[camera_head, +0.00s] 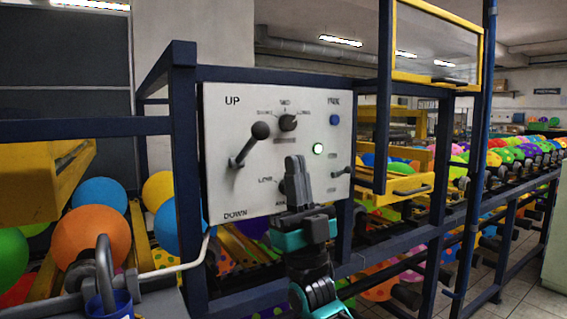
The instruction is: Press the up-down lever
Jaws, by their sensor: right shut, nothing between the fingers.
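The up-down lever (249,146) is a grey rod with a round dark knob on the white control panel (225,185). It sits between the UP and DOWN labels, with its knob raised toward the upper right. My right gripper (296,162) is in front of the panel's lower middle, fingers pointing up and shut with nothing held. It is to the right of and a little below the knob, apart from it in the picture. It hides part of the panel's lower labels. My left gripper is not in view.
A dark blue frame (186,170) surrounds the panel.

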